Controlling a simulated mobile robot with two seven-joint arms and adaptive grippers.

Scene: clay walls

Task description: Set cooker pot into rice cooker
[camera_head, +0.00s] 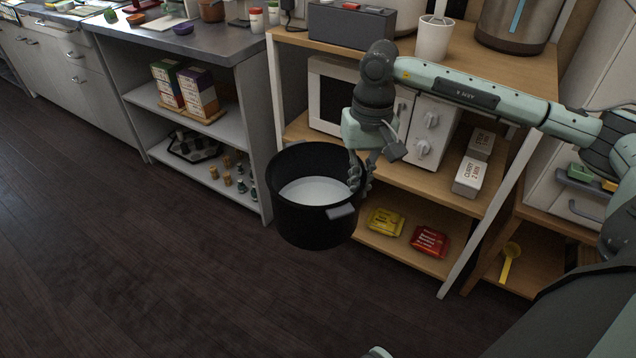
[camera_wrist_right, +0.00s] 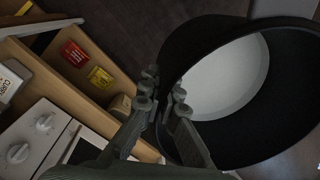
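The black cooker pot (camera_head: 312,222) hangs in the air in front of the shelf unit, its light grey inside bottom visible and a grey handle on its near side. My right gripper (camera_head: 361,178) is at the pot's right rim. In the right wrist view my right gripper (camera_wrist_right: 165,92) has one finger outside and one inside the wall of the pot (camera_wrist_right: 240,90), shut on it. A large metallic appliance (camera_head: 512,28) with a blue stripe, possibly the rice cooker, stands on the shelf top at upper right; its top is cut off.
The wooden shelf (camera_head: 540,62) also holds a white cup (camera_head: 434,38) and a grey box (camera_head: 350,26). A white microwave (camera_head: 330,95) stands below. Yellow (camera_head: 386,222) and red (camera_head: 429,241) packets lie lower. The dark floor (camera_head: 130,270) at left is clear.

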